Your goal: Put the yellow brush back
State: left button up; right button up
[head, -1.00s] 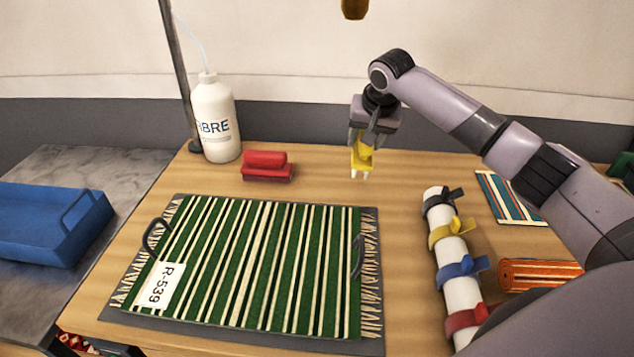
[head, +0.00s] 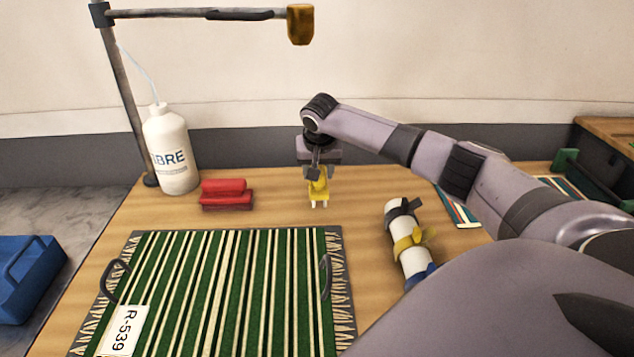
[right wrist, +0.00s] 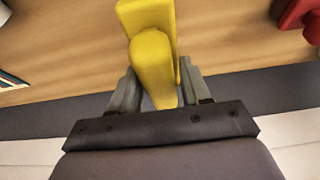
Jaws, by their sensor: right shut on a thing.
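The yellow brush (head: 318,186) is in my right gripper (head: 319,175), over the wooden table right of the red brush, its pale bristles pointing down. I cannot tell whether the bristles touch the table. In the right wrist view, the brush's yellow handle (right wrist: 152,62) sits between the two grey fingers of the right gripper (right wrist: 153,92), which are shut on it. The red brush (head: 227,194) lies on the table beyond the rug's far edge; a corner of it shows in the right wrist view (right wrist: 300,14). My left gripper is not in view.
A green striped rug (head: 215,290) lies in front. A white bottle (head: 170,150) stands at the back left by a post with an overhead arm (head: 200,13). A white roll with coloured straps (head: 396,222) lies right. Bare table (head: 275,188) separates the brushes.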

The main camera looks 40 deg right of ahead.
jog(key=shift+f, duration=1.7)
jog(key=shift+f, duration=0.1)
jog(key=o, duration=1)
jog(key=shift+f, duration=0.1)
jog(key=shift+r, duration=0.25)
jog(key=v, duration=1.2)
jog(key=shift+b, duration=0.3)
jog(key=shift+f, duration=0.1)
